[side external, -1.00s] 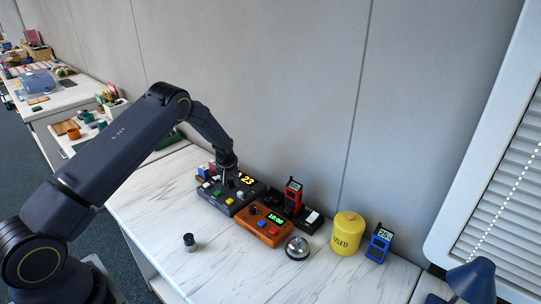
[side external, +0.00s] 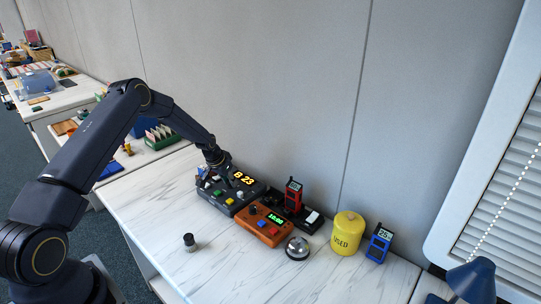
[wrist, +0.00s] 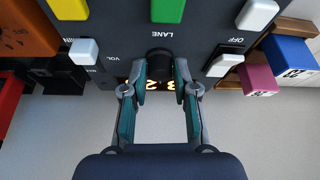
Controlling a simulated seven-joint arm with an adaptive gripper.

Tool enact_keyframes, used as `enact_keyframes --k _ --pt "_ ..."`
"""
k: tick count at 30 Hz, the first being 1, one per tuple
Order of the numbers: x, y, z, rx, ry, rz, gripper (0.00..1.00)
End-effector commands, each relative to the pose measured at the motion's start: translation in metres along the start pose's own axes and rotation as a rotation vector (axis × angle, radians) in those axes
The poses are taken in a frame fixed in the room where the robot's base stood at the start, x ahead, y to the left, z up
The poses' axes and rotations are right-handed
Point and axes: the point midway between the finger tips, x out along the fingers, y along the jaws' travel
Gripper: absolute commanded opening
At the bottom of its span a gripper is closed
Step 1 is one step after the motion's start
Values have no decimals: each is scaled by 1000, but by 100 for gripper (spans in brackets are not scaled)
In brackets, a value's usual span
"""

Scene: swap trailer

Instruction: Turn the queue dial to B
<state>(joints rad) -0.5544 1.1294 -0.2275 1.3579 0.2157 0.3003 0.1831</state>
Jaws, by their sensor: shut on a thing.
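The dark grey queue console (side external: 237,206) stands near the back of the white table, with coloured buttons on top. Its lit orange display (side external: 243,177) reads what looks like "B 23". My gripper (side external: 225,178) reaches down to the console from behind, its arm leaning over. In the wrist view, my gripper (wrist: 160,78) is shut on the black dial (wrist: 160,54), one finger on each side. The dial's pointer mark cannot be made out. The display is partly hidden behind the fingers there. A green button (wrist: 168,10) lies by the label LANE.
An orange clock box (side external: 262,226), a silver bell (side external: 297,248), a red handset (side external: 293,194), a yellow USED canister (side external: 347,233) and a blue handset (side external: 379,243) stand to the right. A small dark knob-like piece (side external: 189,242) stands alone in front. The table's left front is clear.

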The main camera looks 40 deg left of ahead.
Motion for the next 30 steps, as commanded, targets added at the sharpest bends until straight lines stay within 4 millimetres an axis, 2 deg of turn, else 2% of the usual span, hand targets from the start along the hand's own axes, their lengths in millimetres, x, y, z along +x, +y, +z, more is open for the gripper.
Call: enact_keyframes --k 9,23,24,30 --pt "0 -1 0 95 -1 40 0" --pt "0 0 0 109 -1 45 0" --pt "0 0 0 109 -1 45 31" --pt "0 0 0 108 -1 45 51"
